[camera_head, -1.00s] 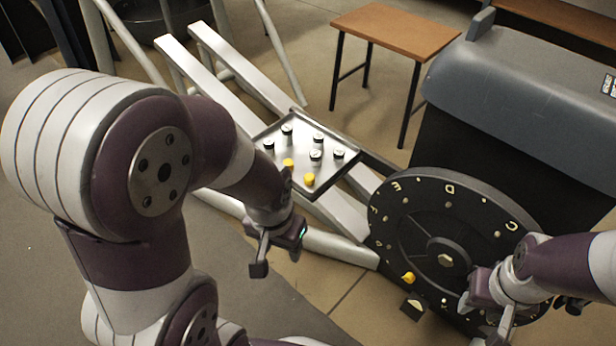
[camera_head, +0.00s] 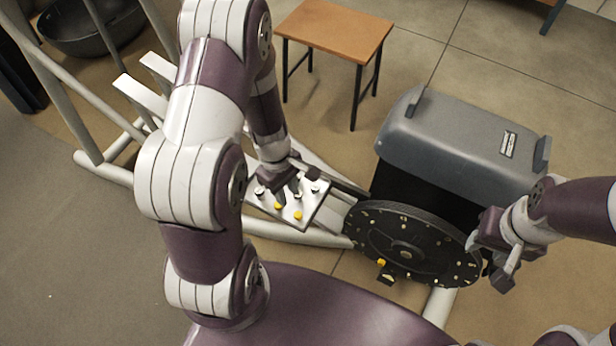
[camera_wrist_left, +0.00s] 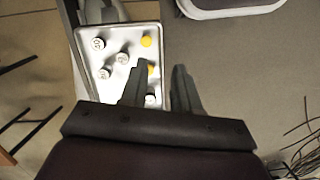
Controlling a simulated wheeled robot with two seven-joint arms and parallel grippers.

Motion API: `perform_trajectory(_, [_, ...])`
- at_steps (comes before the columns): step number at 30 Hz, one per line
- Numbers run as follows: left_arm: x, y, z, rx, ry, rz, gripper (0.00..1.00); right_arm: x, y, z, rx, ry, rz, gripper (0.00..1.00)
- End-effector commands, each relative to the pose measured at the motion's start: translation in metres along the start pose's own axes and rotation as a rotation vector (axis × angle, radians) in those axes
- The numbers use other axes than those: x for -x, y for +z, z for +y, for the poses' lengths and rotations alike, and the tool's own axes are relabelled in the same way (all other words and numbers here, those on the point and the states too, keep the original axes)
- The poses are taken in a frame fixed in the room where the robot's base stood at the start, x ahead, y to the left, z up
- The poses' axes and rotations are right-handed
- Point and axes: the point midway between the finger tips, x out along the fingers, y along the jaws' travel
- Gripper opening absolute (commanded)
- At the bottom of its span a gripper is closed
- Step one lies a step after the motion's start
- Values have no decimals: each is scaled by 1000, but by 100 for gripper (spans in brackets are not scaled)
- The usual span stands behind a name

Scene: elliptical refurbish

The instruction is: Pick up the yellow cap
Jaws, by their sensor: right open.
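Two yellow caps sit on a small silver tray (camera_head: 316,208): one at its front (camera_head: 298,215) and one farther left (camera_head: 278,206). In the left wrist view one yellow cap (camera_wrist_left: 146,41) is clear, and the other (camera_wrist_left: 151,69) is partly hidden by a finger. My left gripper (camera_head: 288,187) is over the tray, beside the caps. A third yellow piece (camera_head: 381,262) is on the black disc's near edge. My right gripper (camera_head: 508,272) is open and empty near the disc's right edge.
Several white-and-black caps share the tray (camera_wrist_left: 88,62), some close to the left fingers. Pale frame tubes run around the tray. A wooden stool (camera_head: 335,30) stands behind.

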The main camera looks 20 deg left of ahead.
Motion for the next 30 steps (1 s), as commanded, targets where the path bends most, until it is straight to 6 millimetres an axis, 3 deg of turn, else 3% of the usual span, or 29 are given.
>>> perform_trajectory(1, [-8,-4,7,77,19,6,31,-8,2,0,0,0,-3,43])
perform_trajectory(3, [-7,-8,15,169,43,15,31,-8,2,0,0,0,-4,43])
perform_trajectory(6, [-12,-9,15,230,48,18,31,-12,2,0,0,0,-3,43])
perform_trajectory(12, [-60,-11,17,239,46,17,31,-40,6,0,0,0,-3,43])
perform_trajectory(19, [-88,-12,18,237,48,18,31,-55,7,0,0,0,-3,43])
perform_trajectory(24, [-123,-16,17,236,47,18,31,-78,10,0,0,0,-3,43])
perform_trajectory(30, [-133,-15,18,234,48,19,31,-81,10,0,0,0,-3,43])
